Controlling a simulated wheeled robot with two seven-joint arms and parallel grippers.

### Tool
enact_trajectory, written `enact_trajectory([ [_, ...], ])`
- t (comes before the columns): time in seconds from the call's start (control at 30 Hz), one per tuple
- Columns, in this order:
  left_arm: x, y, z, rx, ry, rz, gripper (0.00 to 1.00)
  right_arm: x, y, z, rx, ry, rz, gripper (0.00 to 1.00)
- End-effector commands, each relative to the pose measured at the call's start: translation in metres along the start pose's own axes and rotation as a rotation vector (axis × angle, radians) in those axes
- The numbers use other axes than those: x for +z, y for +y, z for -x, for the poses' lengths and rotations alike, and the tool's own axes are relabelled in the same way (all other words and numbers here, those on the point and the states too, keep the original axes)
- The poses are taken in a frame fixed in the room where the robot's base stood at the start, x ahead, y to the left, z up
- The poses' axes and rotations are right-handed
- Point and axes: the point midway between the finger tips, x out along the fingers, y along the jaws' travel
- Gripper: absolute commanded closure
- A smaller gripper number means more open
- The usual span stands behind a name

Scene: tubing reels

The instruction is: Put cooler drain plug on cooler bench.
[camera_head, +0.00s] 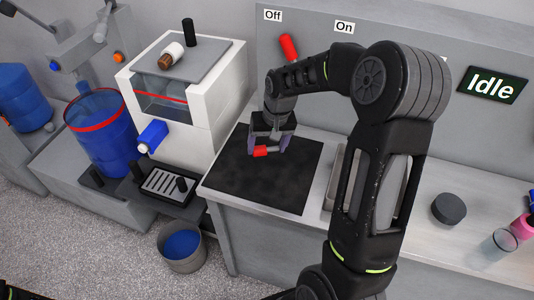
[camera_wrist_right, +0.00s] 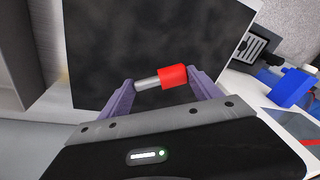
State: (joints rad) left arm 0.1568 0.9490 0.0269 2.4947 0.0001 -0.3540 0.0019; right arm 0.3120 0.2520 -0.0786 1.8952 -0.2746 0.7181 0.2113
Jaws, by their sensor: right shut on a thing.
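A small plug with a red end and a grey metal shank, which I take as the cooler drain plug (camera_head: 261,151), is between the fingers of my right gripper (camera_head: 269,148). In the right wrist view the plug (camera_wrist_right: 172,77) lies crosswise between the two purple fingertips (camera_wrist_right: 160,84), which are shut on it. The gripper points down over a black mat (camera_head: 262,180) on the grey bench (camera_head: 245,212), probably the cooler bench. I cannot tell whether the plug touches the mat. My left gripper does not show.
A white cooler-like box (camera_head: 205,112) with a blue tap (camera_head: 153,136) stands left of the mat. A blue barrel (camera_head: 103,130) is farther left, and a bucket (camera_head: 182,246) is on the floor. A red lever (camera_head: 289,46) is behind my arm. A dark puck (camera_head: 448,207) lies right.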

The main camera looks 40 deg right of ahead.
Motion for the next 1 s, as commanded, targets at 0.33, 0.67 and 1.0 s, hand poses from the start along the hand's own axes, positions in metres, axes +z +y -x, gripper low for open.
enact_trajectory([
  [0.33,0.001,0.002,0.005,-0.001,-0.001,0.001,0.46,0.006,0.004,-0.033,0.000,-0.002,0.000,0.71],
  [0.67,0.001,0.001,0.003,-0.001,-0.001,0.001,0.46,0.006,0.005,-0.037,0.000,0.001,0.000,0.71],
  [1.0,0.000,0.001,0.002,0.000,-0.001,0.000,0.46,0.006,0.005,-0.040,0.000,-0.001,0.000,0.08],
])
